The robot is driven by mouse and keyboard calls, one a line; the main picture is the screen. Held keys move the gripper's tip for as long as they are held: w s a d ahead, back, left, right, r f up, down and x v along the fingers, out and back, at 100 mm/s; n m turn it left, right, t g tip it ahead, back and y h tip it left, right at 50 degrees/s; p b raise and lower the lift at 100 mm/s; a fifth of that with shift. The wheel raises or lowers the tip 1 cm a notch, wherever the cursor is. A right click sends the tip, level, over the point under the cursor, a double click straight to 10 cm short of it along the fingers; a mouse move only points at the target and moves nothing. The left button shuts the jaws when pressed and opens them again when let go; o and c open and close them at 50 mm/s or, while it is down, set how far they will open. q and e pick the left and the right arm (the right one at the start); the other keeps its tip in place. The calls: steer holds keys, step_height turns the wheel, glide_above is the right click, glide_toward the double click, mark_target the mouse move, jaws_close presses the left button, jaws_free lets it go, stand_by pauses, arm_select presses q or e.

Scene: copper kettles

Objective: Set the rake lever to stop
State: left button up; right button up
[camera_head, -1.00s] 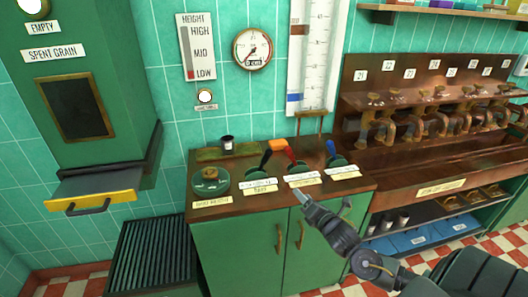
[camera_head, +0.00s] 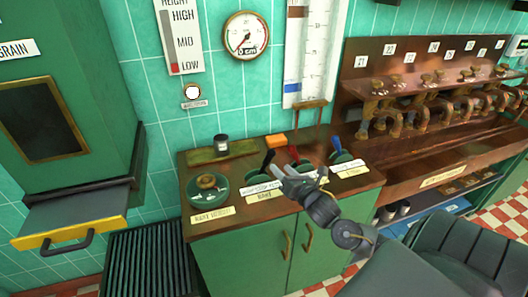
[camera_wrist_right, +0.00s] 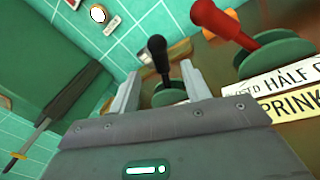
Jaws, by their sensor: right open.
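The lever with the black handle (camera_head: 268,159) stands on a green round base on the counter, left of the red lever (camera_head: 293,153). The label (camera_head: 264,197) in front of it seems to read "RAKE", but the small print is blurred. My right gripper (camera_head: 280,172) is open just in front of the black and red levers. In the right wrist view, the black handle (camera_wrist_right: 157,52) stands upright between the two spread fingers (camera_wrist_right: 160,70), with no clear contact. The red lever (camera_wrist_right: 222,22) is just right of them. My left gripper is out of view.
A blue-handled lever (camera_head: 336,146) stands to the right. A green dial with a brass knob (camera_head: 207,184) is to the left. The copper tap rack (camera_head: 430,100) fills the right side.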

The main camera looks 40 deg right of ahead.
mark_target(272, 158)
steer(key=w, duration=0.2)
steer(key=w+p, duration=0.1)
steer(key=w, duration=0.1)
steer(key=shift+d+r, duration=0.2)
steer(key=w, duration=0.3)
steer(key=w+p, duration=0.1)
steer(key=w, duration=0.1)
steer(key=shift+w+d+f, duration=0.1)
steer(key=shift+w+d, duration=0.05)
steer(key=shift+d, duration=0.2)
steer(key=shift+w+f, duration=0.1)
steer(key=shift+w, duration=0.45)
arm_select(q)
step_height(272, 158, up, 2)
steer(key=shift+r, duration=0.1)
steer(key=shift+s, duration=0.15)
arm_select(e)
steer(key=shift+c, duration=0.8)
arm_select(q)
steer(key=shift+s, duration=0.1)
arm_select(e)
jaws_close()
